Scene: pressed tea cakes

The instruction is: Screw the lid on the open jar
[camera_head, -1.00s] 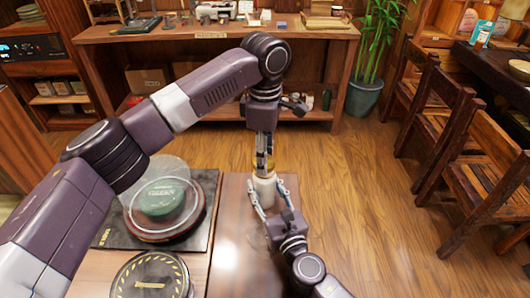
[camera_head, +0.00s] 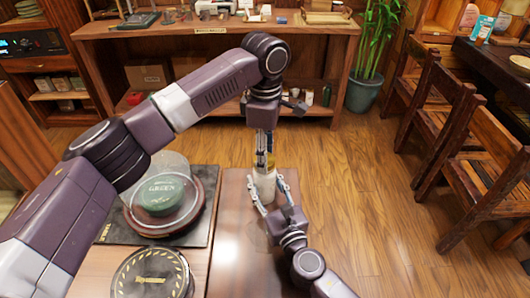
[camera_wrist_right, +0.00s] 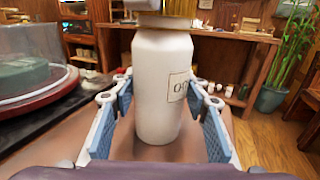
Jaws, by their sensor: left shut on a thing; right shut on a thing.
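A white jar (camera_head: 265,189) with a printed label stands upright on the brown table in front of me. It fills the middle of the right wrist view (camera_wrist_right: 160,85). My right gripper (camera_head: 266,196) is shut around the jar's body, one finger on each side. A tan lid (camera_wrist_right: 163,20) shows at the jar's mouth at the top of the right wrist view. My left gripper (camera_head: 264,160) points straight down above the jar and is shut on the lid. Whether the lid's thread is engaged cannot be told.
A dark mat (camera_head: 206,225) left of the jar bears a round stand with a green tea cake (camera_head: 162,193) under a clear cover. A black round package (camera_head: 150,276) lies nearer. A wooden shelf unit (camera_head: 215,46) stands behind; chairs (camera_head: 492,165) stand at right.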

